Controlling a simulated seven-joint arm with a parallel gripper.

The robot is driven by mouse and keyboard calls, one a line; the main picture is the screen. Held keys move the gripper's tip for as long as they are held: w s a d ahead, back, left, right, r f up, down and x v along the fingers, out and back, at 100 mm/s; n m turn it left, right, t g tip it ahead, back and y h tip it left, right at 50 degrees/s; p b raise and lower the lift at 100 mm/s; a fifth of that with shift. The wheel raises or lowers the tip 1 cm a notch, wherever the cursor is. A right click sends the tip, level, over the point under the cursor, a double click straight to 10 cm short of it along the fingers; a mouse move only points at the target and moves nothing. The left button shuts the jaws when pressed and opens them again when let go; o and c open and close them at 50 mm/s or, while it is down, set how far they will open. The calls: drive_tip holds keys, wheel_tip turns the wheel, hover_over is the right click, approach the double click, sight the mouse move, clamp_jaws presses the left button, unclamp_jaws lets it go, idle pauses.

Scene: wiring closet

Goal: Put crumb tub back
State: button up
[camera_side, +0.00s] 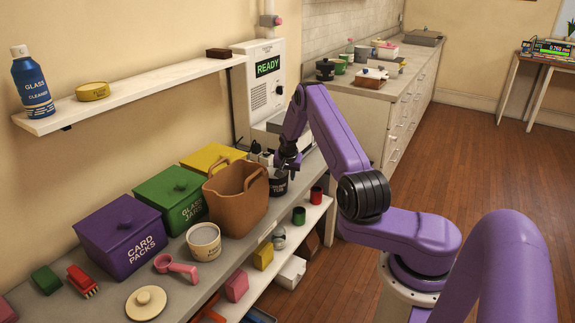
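A small dark tub (278,187) with pale lettering too small to read stands on the bench below the machine marked READY (266,85). It may be the crumb tub; I cannot tell for sure. My gripper (288,171) points down right at the tub's rim, in front of the machine. The fingers are small and dark, so I cannot tell whether they are open, shut or touching the tub. The machine's lower part is partly hidden by my arm.
A brown basket (236,196) stands just left of the tub. Purple (122,238), green (172,199) and yellow (212,158) lidded boxes line the wall. A grey-topped tub (204,241), pink scoop (175,267) and round lid (146,303) lie nearer. A lower shelf holds several small items.

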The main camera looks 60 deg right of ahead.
drive_tip(key=v, duration=1.1)
drive_tip(key=w+a+r+n+y, duration=0.1)
drive_tip(key=w+a+r+n, duration=0.2)
drive_tip(key=a, duration=0.5)
drive_tip(key=w+a+r+n+y, duration=0.1)
drive_tip(key=w+a+r+n, duration=0.2)
drive_tip(key=a, duration=0.5)
drive_tip(key=s+a+r+n+y, duration=0.1)
drive_tip(key=s+a+r+n, duration=0.15)
drive_tip(key=a, duration=0.45)
drive_tip(key=s+a+r+n, duration=0.2)
drive_tip(key=s+a+n, duration=0.15)
drive_tip(key=a, duration=0.45)
drive_tip(key=s+a+r+n+g+y, duration=0.1)
drive_tip(key=s+a+r+n, duration=0.2)
drive_tip(key=s, duration=0.4)
drive_tip(key=s+a+n, duration=0.4)
drive_tip(key=s+a, duration=0.1)
drive_tip(key=s, duration=0.2)
drive_tip(key=s+d+n+g, duration=0.1)
drive_tip(key=s+n, duration=0.6)
drive_tip(key=s, duration=1.1)
drive_tip(key=shift+s+d+r, duration=0.35)
drive_tip(key=shift+s+r, duration=0.05)
